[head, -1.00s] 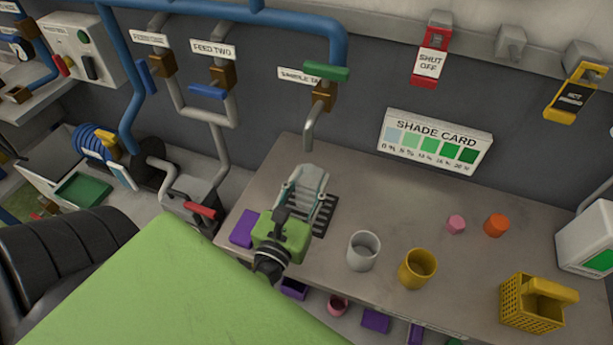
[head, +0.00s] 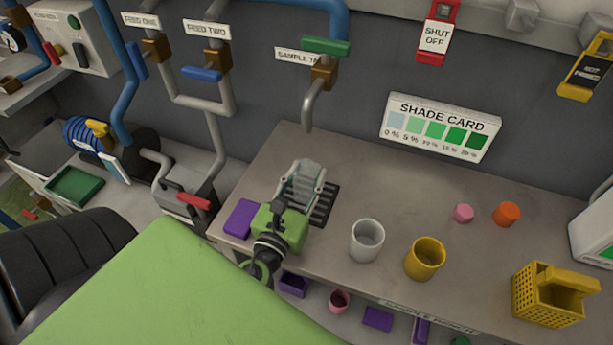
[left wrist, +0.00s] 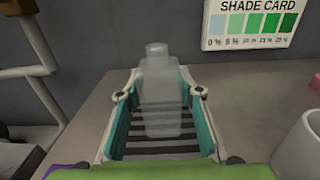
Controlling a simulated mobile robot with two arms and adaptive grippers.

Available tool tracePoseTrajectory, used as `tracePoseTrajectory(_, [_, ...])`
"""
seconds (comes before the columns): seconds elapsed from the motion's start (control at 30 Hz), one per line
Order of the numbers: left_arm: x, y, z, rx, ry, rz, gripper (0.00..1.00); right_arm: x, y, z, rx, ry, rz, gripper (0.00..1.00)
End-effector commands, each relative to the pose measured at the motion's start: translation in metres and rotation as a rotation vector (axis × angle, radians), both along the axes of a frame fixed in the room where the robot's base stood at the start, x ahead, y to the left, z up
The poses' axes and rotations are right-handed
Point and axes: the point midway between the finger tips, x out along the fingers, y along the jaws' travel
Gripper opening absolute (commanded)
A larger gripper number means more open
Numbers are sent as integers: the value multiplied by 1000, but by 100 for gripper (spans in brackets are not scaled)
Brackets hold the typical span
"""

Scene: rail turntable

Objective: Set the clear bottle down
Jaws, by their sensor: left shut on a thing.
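The clear bottle (left wrist: 160,95) is see-through and stands upright between the fingers of my left gripper (left wrist: 160,92). In the head view the bottle (head: 307,172) shows faintly among the fingers of my left gripper (head: 303,184), which is shut on it. The bottle is over the dark slotted grate (head: 325,205) on the grey counter (head: 330,250), below the sample tap spout (head: 308,110). The grate's slots (left wrist: 150,151) also show under the bottle in the left wrist view. I cannot tell whether its base touches the grate. My right gripper is out of view.
A purple block (head: 240,217) lies left of my gripper. A white cup (head: 366,240) and a yellow cup (head: 424,259) stand to the right, with a yellow basket (head: 548,295) beyond. A shade card (head: 440,126) is at the wall.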

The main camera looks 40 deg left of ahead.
Motion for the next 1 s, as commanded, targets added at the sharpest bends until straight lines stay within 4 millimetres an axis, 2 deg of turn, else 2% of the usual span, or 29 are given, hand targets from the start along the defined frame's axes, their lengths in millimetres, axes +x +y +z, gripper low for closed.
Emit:
tracePoseTrajectory(0.1, [0, 0, -5, 1, 0, 0, 12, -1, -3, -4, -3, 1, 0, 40])
tracePoseTrajectory(0.13, [0, 0, -3, 1, 0, 0, 41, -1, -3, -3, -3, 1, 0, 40])
tracePoseTrajectory(0.17, [0, 0, -3, 1, 0, 0, 49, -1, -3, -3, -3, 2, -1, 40])
tracePoseTrajectory(0.6, [0, 0, 2, 0, 0, 0, 50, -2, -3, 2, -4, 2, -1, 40])
tracePoseTrajectory(0.77, [-20, -5, -5, 0, 4, -1, 50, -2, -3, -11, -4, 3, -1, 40])
tracePoseTrajectory(1.0, [-63, -15, -6, -1, 5, 0, 50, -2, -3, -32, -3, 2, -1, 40])
